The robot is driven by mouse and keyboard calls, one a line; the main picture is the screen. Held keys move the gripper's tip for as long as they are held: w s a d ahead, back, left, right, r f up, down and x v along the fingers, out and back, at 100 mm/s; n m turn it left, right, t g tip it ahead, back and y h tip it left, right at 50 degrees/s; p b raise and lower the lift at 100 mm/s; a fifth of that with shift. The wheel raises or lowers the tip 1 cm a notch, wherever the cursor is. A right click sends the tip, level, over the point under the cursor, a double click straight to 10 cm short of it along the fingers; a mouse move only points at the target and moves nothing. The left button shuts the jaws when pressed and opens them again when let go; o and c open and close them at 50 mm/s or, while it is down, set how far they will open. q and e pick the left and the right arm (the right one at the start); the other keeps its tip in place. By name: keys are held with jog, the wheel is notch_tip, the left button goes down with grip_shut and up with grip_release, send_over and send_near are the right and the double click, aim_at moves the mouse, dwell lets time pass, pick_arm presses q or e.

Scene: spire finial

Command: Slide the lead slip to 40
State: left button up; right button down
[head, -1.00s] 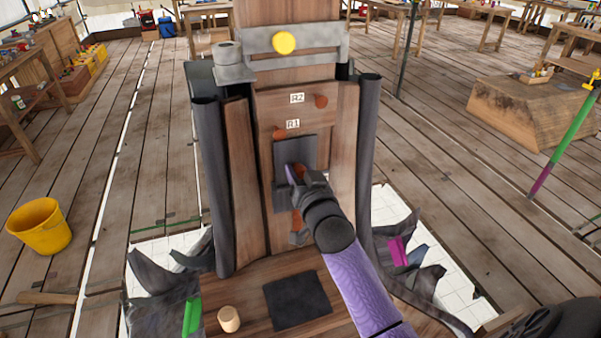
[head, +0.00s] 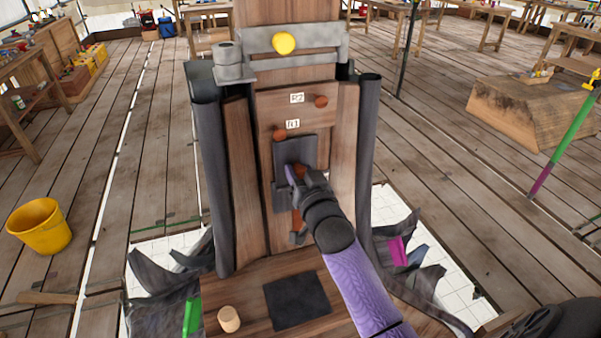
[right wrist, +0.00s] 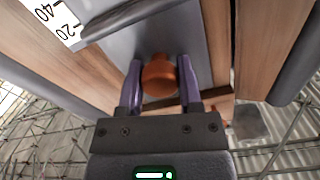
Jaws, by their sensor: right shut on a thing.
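The lead slip (head: 293,147) is a flat grey plate against the upright wooden post, below the R1 label. An orange-brown round knob (right wrist: 159,77) stands out from it. My right gripper (head: 298,172) comes up from the lower right and is shut on this knob; in the right wrist view its two purple fingers (right wrist: 160,66) sit on either side of it. A white scale (right wrist: 55,20) with 40 and 20 shows at upper left there. A dark raised bar (right wrist: 135,16) crosses the plate and its left end lies near the 20. My left gripper is not in view.
Orange pegs stand beside the R1 (head: 292,124) and R2 (head: 297,98) labels. Grey sheets (head: 209,180) flank the post. A dark mat (head: 297,301) and a small wooden cup-shaped piece (head: 229,319) lie on the base. A yellow bucket (head: 40,227) stands at left.

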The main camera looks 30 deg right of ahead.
jog(key=shift+f, duration=0.2)
notch_tip(320, 180, down, 2)
jog(key=shift+b, duration=0.6)
jog(key=c, duration=0.5)
grip_release()
jog(key=shift+o, duration=1.2)
jog(key=shift+r, duration=0.1)
